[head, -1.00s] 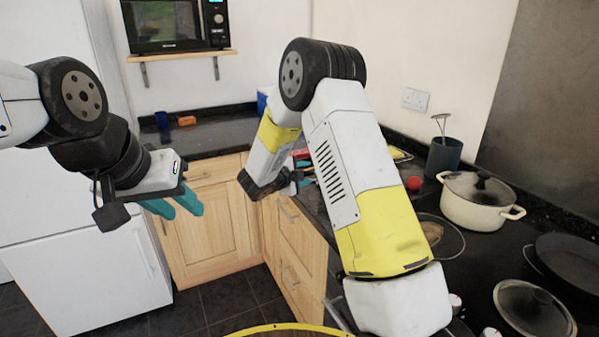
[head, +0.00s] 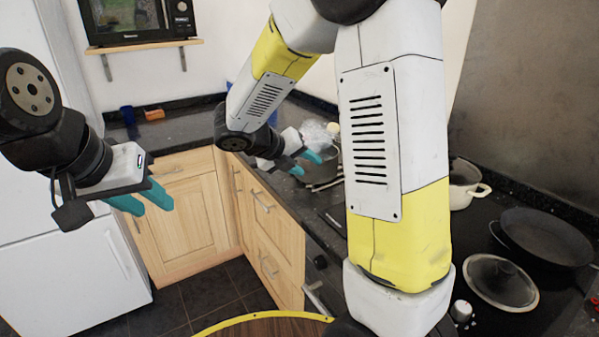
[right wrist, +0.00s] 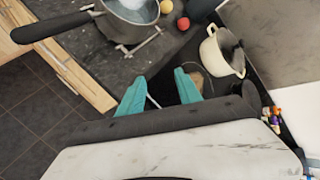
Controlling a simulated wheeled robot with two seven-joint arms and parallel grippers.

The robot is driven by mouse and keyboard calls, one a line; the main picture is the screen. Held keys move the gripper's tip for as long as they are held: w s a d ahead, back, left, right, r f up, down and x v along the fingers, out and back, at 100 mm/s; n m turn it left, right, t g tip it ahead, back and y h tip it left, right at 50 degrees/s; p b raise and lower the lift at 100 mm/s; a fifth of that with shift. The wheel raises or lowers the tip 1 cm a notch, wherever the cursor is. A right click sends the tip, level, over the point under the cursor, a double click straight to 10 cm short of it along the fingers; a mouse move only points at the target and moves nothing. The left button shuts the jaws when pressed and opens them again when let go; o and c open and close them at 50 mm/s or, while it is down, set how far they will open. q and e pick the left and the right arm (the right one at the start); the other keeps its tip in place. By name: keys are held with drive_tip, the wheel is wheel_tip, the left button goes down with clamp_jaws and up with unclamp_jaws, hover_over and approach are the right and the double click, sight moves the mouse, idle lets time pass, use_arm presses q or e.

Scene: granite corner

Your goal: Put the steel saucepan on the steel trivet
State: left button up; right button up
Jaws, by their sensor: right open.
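The steel saucepan (right wrist: 131,12), with a long dark handle (right wrist: 52,27), shows at the top of the right wrist view. It appears to stand upright on the steel trivet (right wrist: 154,38), whose thin legs stick out beside it. In the head view the saucepan (head: 325,168) is partly hidden behind my right arm and gripper. My right gripper (right wrist: 158,90) is open and empty, clear of the handle; in the head view its teal fingers (head: 305,164) are in front of the saucepan. My left gripper (head: 142,198) hangs at the left, away from the counter, its finger gap unclear.
A cream pot (right wrist: 222,50) stands on the dark worktop, with red (right wrist: 183,23) and yellow (right wrist: 166,6) balls near the saucepan. A black pan (head: 545,237) and a glass lid (head: 500,282) lie at the right. Blue (head: 128,116) and orange (head: 154,114) things sit on the back counter.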

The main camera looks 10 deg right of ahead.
drive_tip(key=s+d+r+m+g+y, duration=0.1)
drive_tip(key=s+r+m+y, duration=0.15)
drive_tip(key=s+m, duration=0.6)
drive_tip(key=s+d+r+m+g+y, duration=0.1)
drive_tip(key=s+d+m+y, duration=0.15)
drive_tip(key=s+m, duration=0.6)
drive_tip(key=s+a+r+m+t+y, duration=0.2)
drive_tip(key=s+a+r+m+y, duration=0.2)
drive_tip(key=m, duration=1.3)
drive_tip(key=shift+s+a+r+t+y, duration=0.15)
drive_tip(key=shift+a+r+t+y, duration=0.25)
drive_tip(key=shift+a+y, duration=0.5)
drive_tip(key=shift+c, duration=0.5)
